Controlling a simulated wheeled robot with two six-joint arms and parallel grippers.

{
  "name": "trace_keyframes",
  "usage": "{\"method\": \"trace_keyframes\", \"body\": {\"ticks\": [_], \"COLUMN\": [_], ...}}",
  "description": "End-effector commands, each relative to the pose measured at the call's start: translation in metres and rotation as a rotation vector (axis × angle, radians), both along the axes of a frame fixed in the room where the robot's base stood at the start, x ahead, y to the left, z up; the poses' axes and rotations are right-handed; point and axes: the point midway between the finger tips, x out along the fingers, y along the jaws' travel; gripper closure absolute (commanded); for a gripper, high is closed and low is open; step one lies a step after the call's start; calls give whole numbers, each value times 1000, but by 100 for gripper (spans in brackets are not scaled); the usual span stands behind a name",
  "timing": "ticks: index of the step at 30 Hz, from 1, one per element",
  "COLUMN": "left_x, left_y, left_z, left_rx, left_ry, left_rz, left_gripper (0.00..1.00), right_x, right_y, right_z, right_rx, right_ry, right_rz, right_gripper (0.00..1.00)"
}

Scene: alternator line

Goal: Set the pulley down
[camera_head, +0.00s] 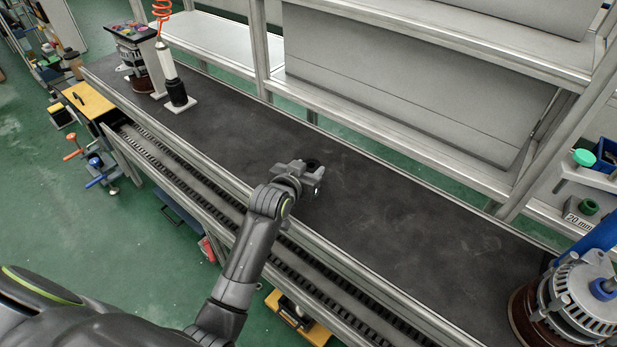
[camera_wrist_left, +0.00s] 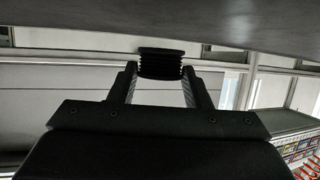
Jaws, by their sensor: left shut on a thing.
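The pulley (camera_wrist_left: 161,63) is a small dark ribbed cylinder. In the left wrist view it sits between the two fingers of my left gripper (camera_wrist_left: 160,88), which is shut on it. In the head view my left gripper (camera_head: 311,172) is over the middle of the dark bench top (camera_head: 400,215), and the pulley (camera_head: 312,163) shows as a small black shape at its fingertips. I cannot tell whether the pulley touches the bench top. My right gripper is not in view.
An alternator (camera_head: 580,300) stands at the bench's right end. A white and black tool (camera_head: 173,85) on a pale base stands toward the far left end. Metal shelving (camera_head: 420,90) runs along the back. The bench top around my left gripper is clear.

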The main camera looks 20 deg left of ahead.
Motion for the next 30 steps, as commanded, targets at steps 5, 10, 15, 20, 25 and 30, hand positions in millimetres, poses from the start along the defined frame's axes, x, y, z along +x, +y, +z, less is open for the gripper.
{"method": "trace_keyframes", "body": {"ticks": [5, 10, 15, 20, 25, 30], "left_x": [0, 0, 0, 0, 0, 0], "left_y": [0, 0, 0, 0, 0, 0], "left_z": [-24, -27, -28, -31, -30, -30], "left_rx": [-1, -1, -1, -1, -1, -1], "left_ry": [1, -2, -1, 1, 1, 1], "left_rz": [0, 0, 0, 0, 0, 0], "left_gripper": [86, 86, 86, 47, 35, 35], "right_x": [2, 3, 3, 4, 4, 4], "right_y": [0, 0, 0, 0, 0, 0], "right_z": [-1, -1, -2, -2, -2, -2], "right_rx": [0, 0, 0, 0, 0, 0], "right_ry": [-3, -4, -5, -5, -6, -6], "right_rz": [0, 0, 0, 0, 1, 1], "right_gripper": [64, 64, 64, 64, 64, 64]}}
